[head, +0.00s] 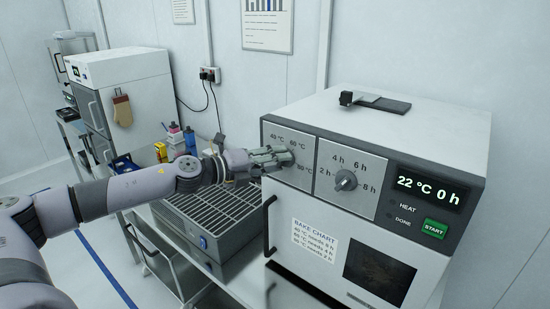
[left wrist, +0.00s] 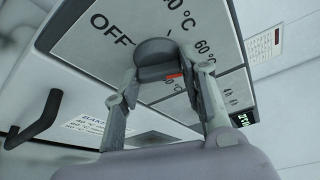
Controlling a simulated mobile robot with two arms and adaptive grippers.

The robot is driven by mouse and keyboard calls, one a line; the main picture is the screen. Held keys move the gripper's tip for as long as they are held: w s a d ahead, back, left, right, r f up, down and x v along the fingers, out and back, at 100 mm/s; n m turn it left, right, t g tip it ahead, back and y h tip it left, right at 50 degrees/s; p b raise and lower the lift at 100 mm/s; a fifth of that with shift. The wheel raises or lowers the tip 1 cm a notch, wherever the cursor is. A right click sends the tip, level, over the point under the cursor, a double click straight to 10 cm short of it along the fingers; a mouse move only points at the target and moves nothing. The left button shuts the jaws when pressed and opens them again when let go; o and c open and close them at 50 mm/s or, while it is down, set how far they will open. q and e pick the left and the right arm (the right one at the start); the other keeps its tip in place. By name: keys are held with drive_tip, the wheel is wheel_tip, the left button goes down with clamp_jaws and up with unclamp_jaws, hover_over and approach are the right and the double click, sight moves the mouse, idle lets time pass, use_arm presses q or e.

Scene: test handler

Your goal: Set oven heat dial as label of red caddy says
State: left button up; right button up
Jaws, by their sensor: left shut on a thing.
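The oven (head: 400,125) has a heat dial panel at its front left with marks of 40, 60 and a partly covered 80 °C. My left gripper (head: 285,155) reaches it from the left and covers the dial in the head view. In the left wrist view the dark heat dial (left wrist: 155,55) sits between the fingers of my left gripper (left wrist: 165,80), which is shut on it. A red mark shows on the dial's lower right edge; I cannot tell its exact setting. OFF, 40 and 60 °C show around it. The display (head: 430,188) reads 22 °C 0 h.
The time dial (head: 345,181) is right of the heat dial. A green START button (head: 434,228), a bake chart (head: 314,241) and a door handle (head: 269,225) are on the oven front. A grated unit (head: 215,212) stands left of the oven.

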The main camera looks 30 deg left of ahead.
use_arm(q)
drive_tip(key=shift+r+m+g+y, duration=0.1)
drive_tip(key=shift+m+g+y, duration=0.2)
drive_tip(key=shift+m, duration=0.6)
drive_tip(key=shift+d, duration=0.1)
idle(0.3)
drive_tip(key=o, duration=1.2)
drive_tip(key=shift+c, duration=0.2)
wheel_tip(320, 180, up, 9)
drive_tip(key=shift+r, duration=0.1)
drive_tip(key=shift+w+r, duration=0.1)
drive_tip(key=shift+r, duration=0.15)
